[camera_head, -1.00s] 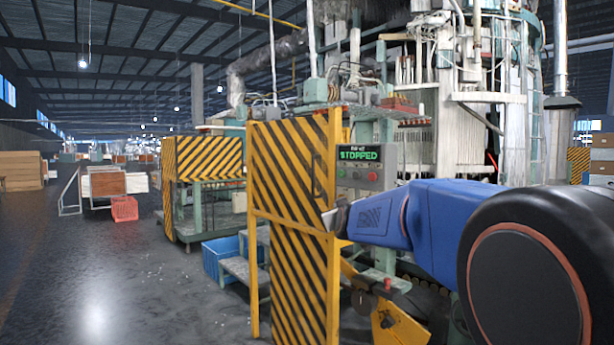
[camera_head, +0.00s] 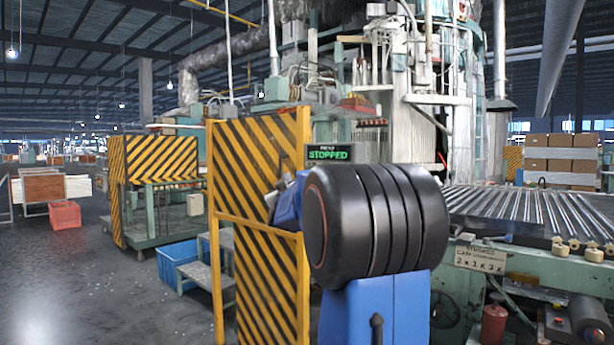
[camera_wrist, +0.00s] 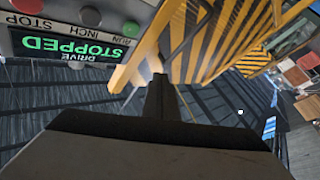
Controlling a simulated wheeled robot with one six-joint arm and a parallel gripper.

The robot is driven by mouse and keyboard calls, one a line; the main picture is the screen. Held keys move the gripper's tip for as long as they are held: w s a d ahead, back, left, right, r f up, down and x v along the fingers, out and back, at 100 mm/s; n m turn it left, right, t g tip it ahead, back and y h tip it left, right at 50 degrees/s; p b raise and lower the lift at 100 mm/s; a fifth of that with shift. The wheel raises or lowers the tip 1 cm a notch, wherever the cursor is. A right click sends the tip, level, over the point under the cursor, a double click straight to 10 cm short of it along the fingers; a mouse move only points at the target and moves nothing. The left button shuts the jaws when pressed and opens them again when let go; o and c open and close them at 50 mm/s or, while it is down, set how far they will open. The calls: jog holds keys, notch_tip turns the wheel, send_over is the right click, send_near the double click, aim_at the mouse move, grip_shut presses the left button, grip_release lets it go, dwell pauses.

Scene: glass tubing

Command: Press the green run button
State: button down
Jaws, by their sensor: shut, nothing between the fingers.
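The control panel (camera_wrist: 60,65) is at the upper left of the wrist view, upside down, with a lit "STOPPED" display (camera_wrist: 72,47). In the head view the display (camera_head: 329,153) shows above my arm, which hides the buttons. My gripper (camera_wrist: 158,88) is shut and empty. It is apart from the panel and points past it, beside the striped guard. In the head view my gripper (camera_head: 274,196) is in front of the guard.
A yellow-and-black striped guard (camera_head: 255,165) stands left of the panel, close to my gripper. A roller conveyor (camera_head: 515,208) is at the right. A blue crate (camera_head: 178,262) and a step (camera_head: 207,277) sit behind the guard. Open floor (camera_head: 90,290) lies at the left.

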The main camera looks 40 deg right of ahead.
jog(key=d, duration=0.8)
jog(key=shift+w+d, duration=0.3)
jog(key=shift+d, duration=0.1)
jog(key=shift+d, duration=0.2)
dwell(1.8)
jog(key=shift+d, duration=0.2)
jog(key=shift+d, duration=0.5)
dwell(0.8)
jog(key=shift+a, duration=0.15)
dwell(0.3)
jog(key=shift+a, duration=0.85)
